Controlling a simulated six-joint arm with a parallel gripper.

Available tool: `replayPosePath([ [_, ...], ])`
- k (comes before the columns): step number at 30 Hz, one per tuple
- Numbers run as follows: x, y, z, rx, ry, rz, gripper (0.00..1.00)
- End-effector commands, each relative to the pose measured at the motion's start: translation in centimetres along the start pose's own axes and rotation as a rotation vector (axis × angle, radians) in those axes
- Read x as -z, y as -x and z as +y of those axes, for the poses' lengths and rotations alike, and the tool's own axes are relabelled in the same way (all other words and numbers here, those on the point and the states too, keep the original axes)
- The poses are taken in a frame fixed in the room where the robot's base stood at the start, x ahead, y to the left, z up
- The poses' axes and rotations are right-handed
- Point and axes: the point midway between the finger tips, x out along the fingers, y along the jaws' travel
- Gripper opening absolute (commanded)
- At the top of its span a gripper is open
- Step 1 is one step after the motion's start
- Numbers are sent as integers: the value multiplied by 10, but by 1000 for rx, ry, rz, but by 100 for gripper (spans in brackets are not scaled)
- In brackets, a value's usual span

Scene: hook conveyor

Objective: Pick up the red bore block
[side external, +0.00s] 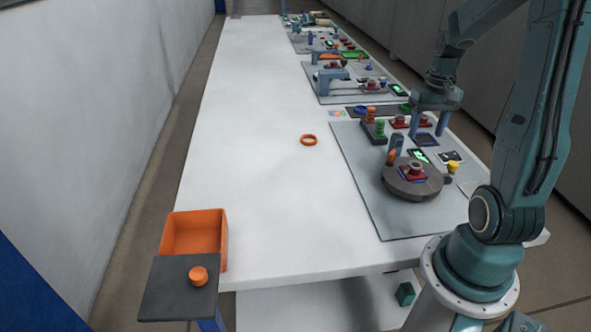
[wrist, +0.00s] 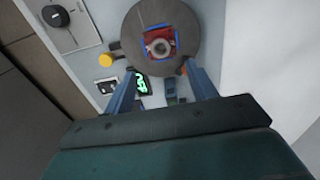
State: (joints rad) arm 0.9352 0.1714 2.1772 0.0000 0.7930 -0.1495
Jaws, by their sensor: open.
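A red block with a round grey bore piece (side external: 413,172) sits on the dark round turntable (side external: 420,192), with blue parts around its edges. The red block also shows in the wrist view (wrist: 160,44), near the top centre on the turntable (wrist: 138,22). Other small red pieces (side external: 400,122) stand farther back, close to my gripper. My gripper (side external: 430,127) is open and empty, behind the turntable in the side view. In the wrist view, its two blue fingers (wrist: 160,70) are apart, with the red block beyond their tips.
A yellow knob (side external: 452,167), a green-lit display (side external: 418,156) and a dark rack with green and red pieces (side external: 375,131) surround the turntable. An orange bin (side external: 195,234) stands at the near left. The table's middle is mostly clear.

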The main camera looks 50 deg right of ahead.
Motion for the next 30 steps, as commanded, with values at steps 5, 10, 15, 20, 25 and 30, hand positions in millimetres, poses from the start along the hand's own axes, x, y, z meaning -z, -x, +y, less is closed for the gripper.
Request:
replayPosePath([
  [5,-1,-29,0,1,0,-6,57],
  [10,0,-48,0,0,0,-3,57],
  [15,0,-55,0,0,0,-1,57],
  [20,0,-56,0,0,0,0,57],
  [25,1,-61,0,0,0,-1,57],
  [30,2,-76,0,1,0,-4,57],
])
